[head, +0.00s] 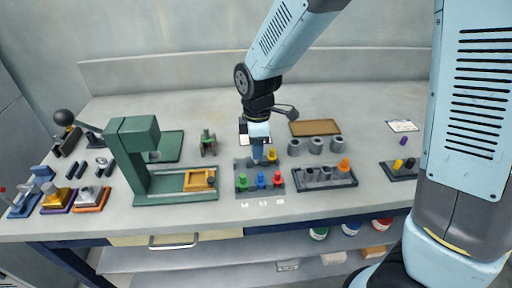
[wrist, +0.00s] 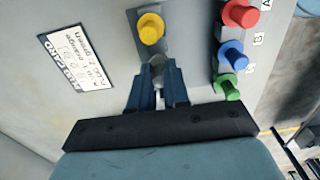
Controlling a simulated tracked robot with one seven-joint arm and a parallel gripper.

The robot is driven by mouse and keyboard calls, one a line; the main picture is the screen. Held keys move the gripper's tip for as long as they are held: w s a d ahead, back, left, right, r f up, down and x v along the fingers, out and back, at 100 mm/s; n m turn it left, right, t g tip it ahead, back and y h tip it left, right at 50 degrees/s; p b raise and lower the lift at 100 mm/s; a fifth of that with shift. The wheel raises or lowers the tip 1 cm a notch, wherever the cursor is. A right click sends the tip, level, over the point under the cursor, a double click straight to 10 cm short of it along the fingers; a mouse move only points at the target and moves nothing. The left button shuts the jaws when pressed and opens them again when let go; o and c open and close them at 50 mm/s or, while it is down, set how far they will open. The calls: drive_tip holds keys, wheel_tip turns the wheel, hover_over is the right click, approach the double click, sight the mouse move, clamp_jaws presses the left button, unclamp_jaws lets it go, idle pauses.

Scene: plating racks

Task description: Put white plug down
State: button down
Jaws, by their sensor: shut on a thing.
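My gripper (head: 257,157) reaches down over the back left of a dark grey rack (head: 243,187). In the wrist view my gripper (wrist: 158,82) is shut on a greyish-white plug (wrist: 157,62), mostly hidden between the fingers. The plug is at the rack, next to the yellow plug (wrist: 151,28); I cannot tell if it is seated or held just above. A red plug (wrist: 240,14), a blue plug (wrist: 232,54) and a green plug (wrist: 226,88) stand in the rack's front row.
A printed card (wrist: 75,57) lies behind the rack. A green press (head: 140,160) stands to the left. Another rack (head: 325,182) with an orange plug (head: 344,165) stands close on the right, with grey cylinders (head: 316,146) and a brown board (head: 315,128) behind it.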

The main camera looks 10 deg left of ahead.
drive_tip(key=shift+f, duration=0.45)
drive_tip(key=c, duration=1.1)
unclamp_jaws()
wheel_tip(320, 180, up, 13)
drive_tip(key=s+d+r+m+t, duration=0.1)
drive_tip(key=d+r+m, duration=0.2)
drive_tip(key=d, duration=0.3)
drive_tip(key=d+r+m+t+y, duration=0.1)
drive_tip(key=d+r+m, duration=0.1)
drive_tip(key=d+m, duration=0.3)
drive_tip(key=s+d+r+m+t, duration=0.1)
drive_tip(key=d+r+m, duration=0.15)
drive_tip(key=d, duration=0.45)
drive_tip(key=s+d+r+m+t+h, duration=0.1)
drive_tip(key=s+d+r+m+t, duration=0.1)
drive_tip(key=s+d+m, duration=0.6)
drive_tip(key=shift+s+d+r+m+t, duration=0.4)
drive_tip(key=shift+d+m, duration=0.75)
drive_tip(key=shift+d, duration=0.95)
